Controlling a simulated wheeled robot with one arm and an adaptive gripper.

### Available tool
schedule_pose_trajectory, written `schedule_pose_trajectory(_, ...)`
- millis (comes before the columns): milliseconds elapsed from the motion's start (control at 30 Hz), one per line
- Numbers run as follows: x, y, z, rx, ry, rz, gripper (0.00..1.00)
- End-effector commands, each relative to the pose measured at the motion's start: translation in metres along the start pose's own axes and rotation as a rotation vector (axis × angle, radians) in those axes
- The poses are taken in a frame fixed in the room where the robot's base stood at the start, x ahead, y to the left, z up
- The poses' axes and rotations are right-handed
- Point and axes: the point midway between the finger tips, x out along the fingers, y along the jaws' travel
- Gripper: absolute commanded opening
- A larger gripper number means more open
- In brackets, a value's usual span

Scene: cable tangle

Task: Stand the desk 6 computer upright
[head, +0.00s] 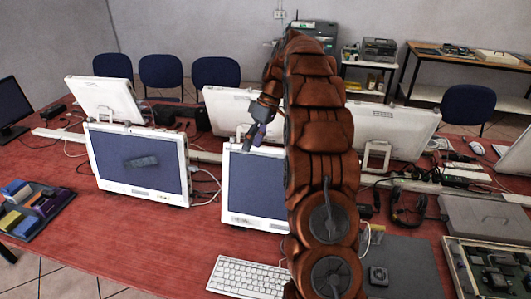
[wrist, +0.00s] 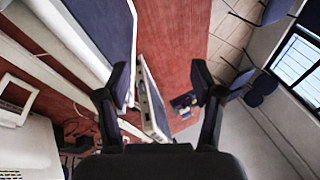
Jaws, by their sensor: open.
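Several white all-in-one computers with blue-grey screens stand on a red desk (head: 130,240); no desk number is legible, so I cannot tell which is desk 6's. One computer (head: 139,165) is at the front left. Another (head: 252,185) is at the front middle, its right side hidden by my arm. A back-left computer (head: 106,98) looks tilted. My gripper (head: 257,135) is above the front-middle computer's top edge. In the wrist view my gripper (wrist: 161,70) is open and empty. A large screen (wrist: 104,25) lies left of the fingers and a computer (wrist: 152,98) shows between them, apart from both.
Two white computers (head: 228,107) (head: 392,128) show their backs behind my arm. A keyboard (head: 247,277) lies in front. A tray of coloured blocks (head: 32,210) is at the left. Cables and headphones (head: 408,208) clutter the right. The front-left desk surface is clear.

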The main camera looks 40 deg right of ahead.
Motion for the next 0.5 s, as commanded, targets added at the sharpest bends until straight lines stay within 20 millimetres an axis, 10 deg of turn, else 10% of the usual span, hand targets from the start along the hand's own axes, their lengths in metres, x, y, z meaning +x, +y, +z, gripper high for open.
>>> schedule_pose_trajectory(500,-0.020,0.097,0.030,-0.171,0.089,0.000,0.67)
